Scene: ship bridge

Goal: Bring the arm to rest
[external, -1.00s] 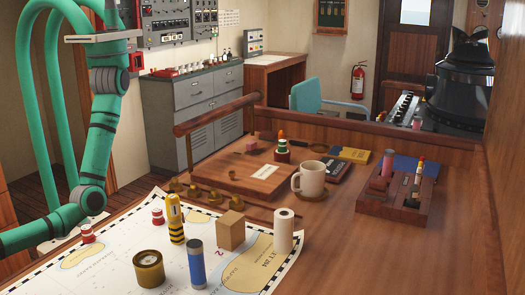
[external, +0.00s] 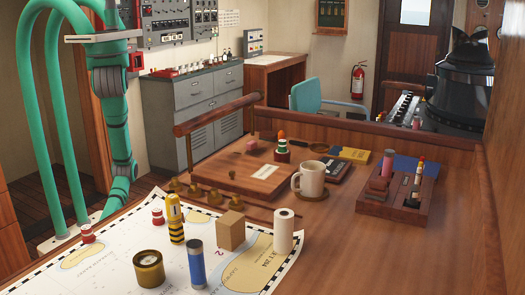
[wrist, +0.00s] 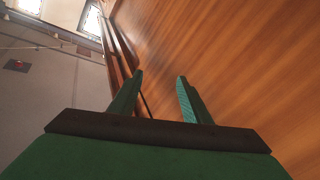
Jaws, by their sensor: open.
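My green arm (external: 115,125) hangs nearly straight down at the left in the external view, beside the left edge of the chart table. Its lower end drops behind the table edge, and my gripper cannot be made out there. In the wrist view my gripper (wrist: 160,82) shows two green fingers standing apart with nothing between them. A brown wood surface lies beyond the fingers, and I cannot tell how far off it is.
The table holds a chart (external: 115,260) with a yellow-black figure (external: 176,222), a brass pot (external: 149,268), a blue cylinder (external: 196,264), a wooden block (external: 231,231) and a white roll (external: 284,231). A mug (external: 310,179) stands farther back. Grey cabinets (external: 200,110) stand behind.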

